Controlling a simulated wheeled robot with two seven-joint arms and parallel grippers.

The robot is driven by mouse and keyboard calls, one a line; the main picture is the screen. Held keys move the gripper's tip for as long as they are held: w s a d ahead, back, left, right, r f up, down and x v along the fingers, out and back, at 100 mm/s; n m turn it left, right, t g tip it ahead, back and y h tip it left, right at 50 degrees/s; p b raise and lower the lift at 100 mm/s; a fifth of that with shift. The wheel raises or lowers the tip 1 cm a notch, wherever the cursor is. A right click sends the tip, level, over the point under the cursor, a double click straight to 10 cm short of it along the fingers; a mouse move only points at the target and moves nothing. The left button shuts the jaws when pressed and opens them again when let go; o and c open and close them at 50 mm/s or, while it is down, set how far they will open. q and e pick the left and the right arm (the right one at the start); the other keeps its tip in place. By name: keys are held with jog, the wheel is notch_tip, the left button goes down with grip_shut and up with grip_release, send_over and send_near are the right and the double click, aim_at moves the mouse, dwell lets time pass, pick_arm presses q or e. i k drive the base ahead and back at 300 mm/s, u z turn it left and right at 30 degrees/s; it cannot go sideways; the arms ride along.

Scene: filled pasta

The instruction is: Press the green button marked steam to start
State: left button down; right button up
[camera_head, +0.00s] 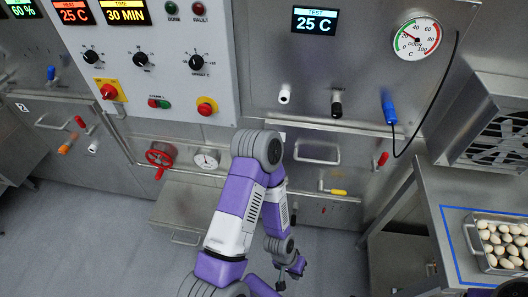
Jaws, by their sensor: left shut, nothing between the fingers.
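A small label above the pair is too small to read surely. My left arm rises in the middle of the view and bends down again. My left gripper (283,279) hangs low at the bottom centre, shut and empty. It is well below and right of the green button and apart from the panel. Part of the gripper is hidden by my own arm. My right gripper does not show.
Red knobs on yellow plates (207,106) flank the button pair. Black dials (196,62) are above. A red valve wheel (160,156) and a small gauge (206,158) stick out below. At right, a steel table (436,190) bears a tray of pasta (482,262).

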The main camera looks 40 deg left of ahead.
aim_at(165, 104)
jog(key=u, duration=1.55)
